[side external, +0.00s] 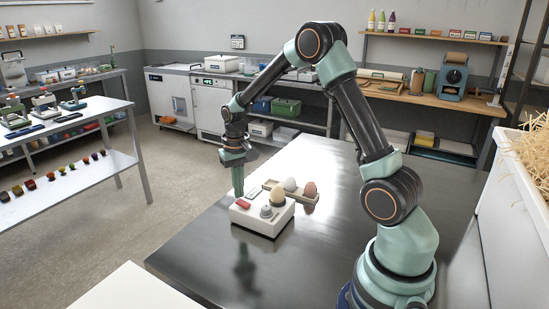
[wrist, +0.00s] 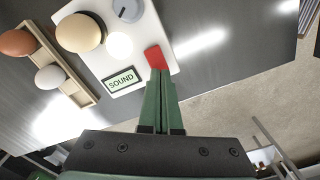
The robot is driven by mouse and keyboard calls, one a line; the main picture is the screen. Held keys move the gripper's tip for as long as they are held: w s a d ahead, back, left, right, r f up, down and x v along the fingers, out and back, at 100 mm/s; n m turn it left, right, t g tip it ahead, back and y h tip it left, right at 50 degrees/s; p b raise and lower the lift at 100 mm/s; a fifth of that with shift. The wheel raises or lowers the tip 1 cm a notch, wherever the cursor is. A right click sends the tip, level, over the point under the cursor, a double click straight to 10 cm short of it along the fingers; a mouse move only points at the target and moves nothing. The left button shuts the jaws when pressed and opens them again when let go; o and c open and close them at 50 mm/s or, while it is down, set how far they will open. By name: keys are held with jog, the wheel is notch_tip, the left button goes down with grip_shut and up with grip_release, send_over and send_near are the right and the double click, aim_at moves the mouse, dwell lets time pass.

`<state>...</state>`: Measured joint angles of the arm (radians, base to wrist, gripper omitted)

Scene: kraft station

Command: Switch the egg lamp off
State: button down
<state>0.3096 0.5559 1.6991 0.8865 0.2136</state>
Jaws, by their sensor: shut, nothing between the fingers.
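The egg lamp is a white box (side external: 258,222) on the dark metal table; its top also shows in the wrist view (wrist: 148,23). On it are a red switch (wrist: 155,57), a grey knob (wrist: 127,10), a green-framed label reading SOUND (wrist: 121,79) and a cream egg (wrist: 80,33). A bright white spot (wrist: 118,48) shows on the top; I cannot tell if it is glow or reflection. My gripper (side external: 238,194) is shut and empty, pointing down. In the wrist view its fingertips (wrist: 158,72) are at the red switch's edge; I cannot tell if they touch.
A wooden tray (wrist: 62,55) beside the lamp holds a brown egg (wrist: 15,43) and a white egg (wrist: 49,77). The metal table (side external: 210,246) is bare in front of the lamp. A white bin with straw (side external: 510,200) stands at the right.

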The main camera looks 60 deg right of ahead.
aim_at(240, 200)
jog(key=shift+f, duration=0.9)
dwell(0.3)
jog(key=shift+r, duration=3.55)
jog(key=shift+a+r, duration=0.1)
jog(key=shift+r, duration=0.05)
jog(key=s+a+r+n+t, duration=0.5)
jog(key=s+a+r+n, duration=0.1)
jog(key=s+a+r, duration=0.5)
jog(key=s+a, duration=0.2)
jog(key=s, duration=0.1)
jog(key=shift+a+t, duration=0.2)
jog(key=shift+t, duration=0.1)
